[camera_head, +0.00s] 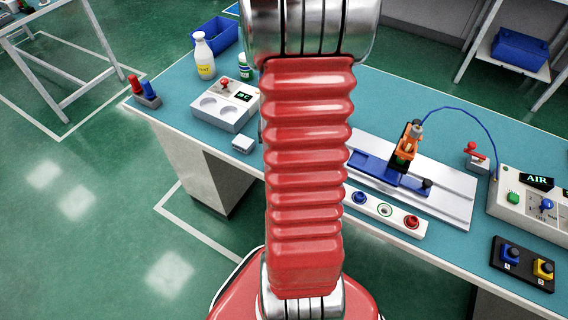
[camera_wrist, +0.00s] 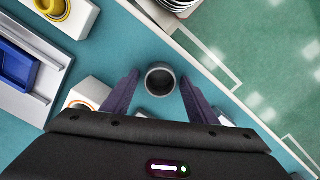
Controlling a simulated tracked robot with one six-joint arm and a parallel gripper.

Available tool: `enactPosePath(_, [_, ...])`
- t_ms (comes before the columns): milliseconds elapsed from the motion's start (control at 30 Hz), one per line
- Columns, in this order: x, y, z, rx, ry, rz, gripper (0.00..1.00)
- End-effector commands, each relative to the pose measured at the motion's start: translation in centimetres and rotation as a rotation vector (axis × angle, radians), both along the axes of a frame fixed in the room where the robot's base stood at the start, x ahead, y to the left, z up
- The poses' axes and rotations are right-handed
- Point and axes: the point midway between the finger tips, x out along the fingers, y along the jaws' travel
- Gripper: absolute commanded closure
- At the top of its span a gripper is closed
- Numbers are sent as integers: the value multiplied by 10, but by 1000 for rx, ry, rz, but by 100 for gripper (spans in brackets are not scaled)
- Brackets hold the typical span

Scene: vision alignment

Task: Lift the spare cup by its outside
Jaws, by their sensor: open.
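The spare cup appears to be the small round grey cup (camera_wrist: 160,80) with a dark open inside, seen from above on the teal table in the wrist view. My gripper (camera_wrist: 159,76) is open, with one purple finger to the left of the cup and one to the right. A gap shows between each finger and the cup. The cup's height relative to the fingertips is hard to tell. In the head view my red arm hides my gripper and I cannot make out the cup.
In the wrist view a white block (camera_wrist: 92,93) is close to the left finger, and a blue part on a rail (camera_wrist: 14,65) lies farther left. The table edge runs diagonally at right, with green floor beyond. The AIR box (camera_head: 530,205) is at far right.

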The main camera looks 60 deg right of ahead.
Motion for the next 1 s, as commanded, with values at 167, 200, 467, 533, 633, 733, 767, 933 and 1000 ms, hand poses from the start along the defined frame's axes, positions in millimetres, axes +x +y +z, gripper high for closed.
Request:
enactPosePath(167, [0,0,0,0,0,0,47])
enactPosePath(200, [0,0,0,-1,-1,0,47])
enactPosePath(467, [0,0,0,-1,-1,-1,52])
enactPosePath(533, [0,0,1,-1,-1,-1,57])
enactPosePath(633, [0,0,1,-1,-1,-1,64])
enactPosePath(733, [0,0,1,-1,-1,-1,71])
enactPosePath(767, [0,0,1,-1,-1,-1,73])
enactPosePath(933, [0,0,1,-1,-1,-1,85])
enactPosePath(1000, [0,-1,1,-1,-1,-1,87])
